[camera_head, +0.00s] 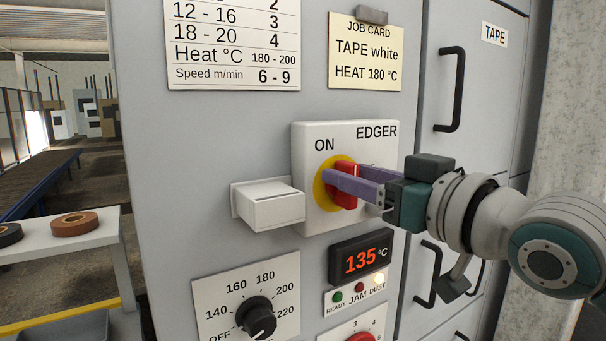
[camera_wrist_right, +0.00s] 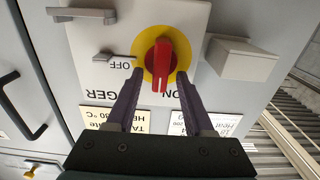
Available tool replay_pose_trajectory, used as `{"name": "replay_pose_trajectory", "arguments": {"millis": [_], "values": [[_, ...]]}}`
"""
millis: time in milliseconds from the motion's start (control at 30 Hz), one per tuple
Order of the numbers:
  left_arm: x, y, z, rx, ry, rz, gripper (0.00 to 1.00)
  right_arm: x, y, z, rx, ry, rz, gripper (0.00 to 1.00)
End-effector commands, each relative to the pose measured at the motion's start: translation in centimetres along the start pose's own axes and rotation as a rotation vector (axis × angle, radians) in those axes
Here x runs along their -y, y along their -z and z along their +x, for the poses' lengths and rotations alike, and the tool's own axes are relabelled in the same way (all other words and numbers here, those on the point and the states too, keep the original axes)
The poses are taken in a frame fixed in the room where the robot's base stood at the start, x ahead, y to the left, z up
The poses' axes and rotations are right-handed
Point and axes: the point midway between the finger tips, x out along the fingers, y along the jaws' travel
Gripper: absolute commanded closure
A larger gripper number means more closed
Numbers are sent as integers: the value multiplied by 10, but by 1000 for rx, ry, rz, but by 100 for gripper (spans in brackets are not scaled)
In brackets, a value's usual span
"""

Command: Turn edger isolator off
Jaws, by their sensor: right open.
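The edger isolator is a white box (camera_head: 306,160) marked ON and EDGER, with a red handle (camera_head: 347,196) on a yellow disc (camera_head: 321,193). The gripper hides part of the box's right side in the head view. My left gripper is not in view.
A white block (camera_head: 268,206) sticks out left of the isolator. Below are a 135 °C display (camera_head: 360,257), a black dial (camera_head: 257,318) and a red knob (camera_head: 360,337). Cabinet handles (camera_head: 459,90) are at the right. Rolls (camera_head: 74,224) lie on a side table (camera_head: 100,240).

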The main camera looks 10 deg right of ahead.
Motion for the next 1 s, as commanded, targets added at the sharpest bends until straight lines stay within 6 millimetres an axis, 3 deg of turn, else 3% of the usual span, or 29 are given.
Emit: {"name": "replay_pose_trajectory", "arguments": {"millis": [67,500,1000], "values": [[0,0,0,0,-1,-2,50,0,0,0,0,0,0,53],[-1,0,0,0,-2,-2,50,0,0,0,1,0,0,100],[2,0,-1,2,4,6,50,0,0,0,1,0,18,100]]}}
